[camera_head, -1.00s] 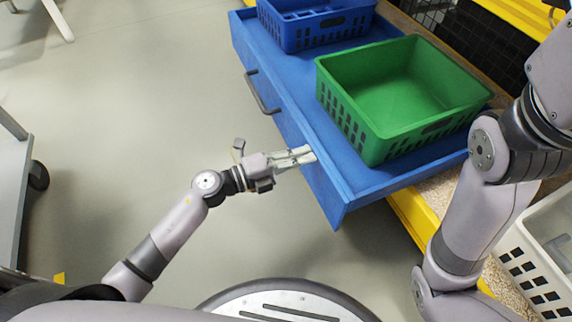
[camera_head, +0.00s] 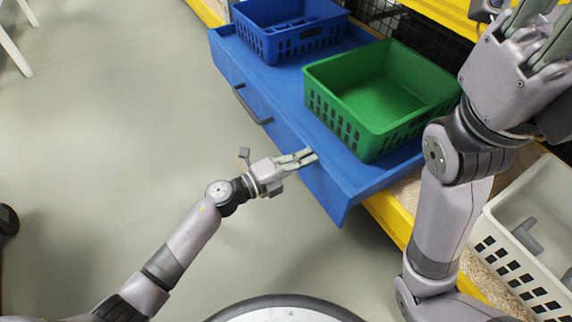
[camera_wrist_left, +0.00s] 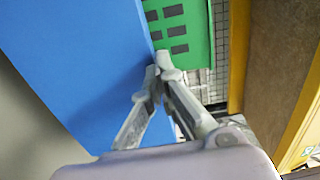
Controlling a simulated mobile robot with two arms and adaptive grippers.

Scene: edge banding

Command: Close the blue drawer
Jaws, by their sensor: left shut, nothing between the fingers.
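The blue drawer (camera_head: 292,135) is partly pulled out of the yellow-edged bench in the head view. Its dark handle (camera_head: 252,105) is on the front panel. A blue bin (camera_head: 292,32) and a green bin (camera_head: 380,100) stand in it. My left gripper (camera_head: 306,158) is shut and empty, with its fingertips at the drawer front, right of the handle. In the left wrist view, the fingertips (camera_wrist_left: 158,72) meet in front of the blue surface (camera_wrist_left: 85,60); exact contact is hard to tell. My right gripper (camera_head: 535,35) is at the top right, its fingertips partly cut off.
The yellow bench edge (camera_head: 390,215) runs beside the drawer. A white crate (camera_head: 535,235) with grey parts stands at the right, near my right arm. Dark mesh lies behind the bins.

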